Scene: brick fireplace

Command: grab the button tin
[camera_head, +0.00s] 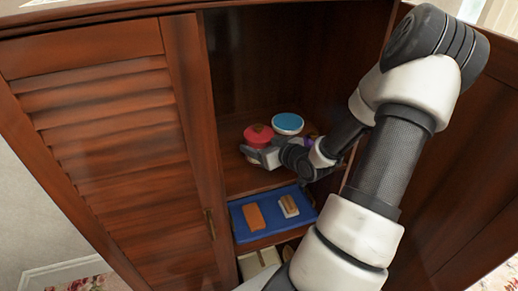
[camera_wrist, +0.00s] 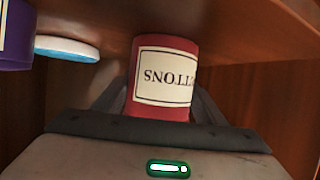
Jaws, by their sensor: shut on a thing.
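The button tin (camera_head: 258,135) is red and stands inside the open cabinet on its inner shelf, at the left. In the wrist view the red tin (camera_wrist: 162,118) shows a cream label reading "TTONS" upside down, with the rest of the word cut off. My gripper (camera_head: 260,153) is shut on the tin, and in the wrist view its dark fingers (camera_wrist: 163,104) lie on both sides of it. The tin's base in that view is close to the shelf; I cannot tell whether it touches.
A blue-lidded round container (camera_head: 288,123) stands right behind the tin. A purple container (camera_wrist: 15,38) is beside that, mostly hidden in the head view. A blue tray (camera_head: 284,232) with an orange block (camera_head: 254,216) and a pale brush-like item (camera_head: 289,206) lies lower. Cabinet doors flank the opening.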

